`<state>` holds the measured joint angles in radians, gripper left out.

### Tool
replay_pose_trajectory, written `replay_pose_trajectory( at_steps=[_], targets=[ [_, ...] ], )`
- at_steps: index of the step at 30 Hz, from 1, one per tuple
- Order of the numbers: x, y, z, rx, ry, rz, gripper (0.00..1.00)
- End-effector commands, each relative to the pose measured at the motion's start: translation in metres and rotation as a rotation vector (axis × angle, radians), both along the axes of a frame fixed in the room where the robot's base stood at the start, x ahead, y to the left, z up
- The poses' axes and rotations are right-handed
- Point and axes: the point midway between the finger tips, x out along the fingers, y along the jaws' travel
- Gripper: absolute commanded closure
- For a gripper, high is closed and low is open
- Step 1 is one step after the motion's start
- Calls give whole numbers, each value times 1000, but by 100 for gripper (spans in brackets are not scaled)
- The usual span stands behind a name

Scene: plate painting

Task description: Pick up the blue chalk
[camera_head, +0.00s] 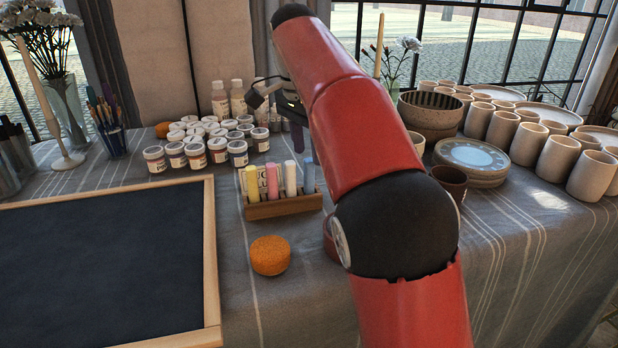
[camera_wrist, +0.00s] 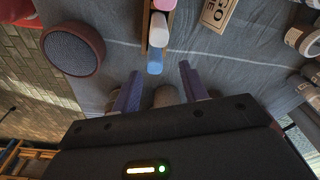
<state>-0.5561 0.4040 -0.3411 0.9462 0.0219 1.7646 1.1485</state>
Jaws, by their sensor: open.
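The blue chalk (camera_head: 308,176) stands upright at the right end of a wooden holder (camera_head: 283,208). The wrist view shows the blue chalk (camera_wrist: 155,62) end-on, beside the white chalk. My gripper (camera_wrist: 158,80) is open and empty. Its fingertips point toward the blue chalk, which lies just beyond the gap between them, apart from both. In the head view my gripper (camera_head: 297,130) is above and behind the holder, partly hidden by my red arm. Yellow (camera_head: 252,182), pink (camera_head: 272,181) and white (camera_head: 290,178) chalks stand left of the blue one.
A round brown-rimmed thing (camera_wrist: 73,48) sits nearby. Paint jars (camera_head: 196,153) stand behind left, a framed blackboard (camera_head: 210,262) lies left, and a plate stack (camera_head: 472,160) and cups (camera_head: 556,158) stand right.

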Motion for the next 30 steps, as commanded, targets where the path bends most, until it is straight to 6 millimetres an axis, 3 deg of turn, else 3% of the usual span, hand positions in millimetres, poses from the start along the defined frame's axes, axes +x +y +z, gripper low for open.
replay_pose_trajectory(
  at_steps=[5,15,24,30],
  targets=[
    [-1,-1,-11,1,-1,1,56],
    [-5,-4,-56,0,-1,2,56],
    [-4,-4,-59,1,-3,2,56],
    [-4,-4,-59,1,-3,2,83]
  ],
)
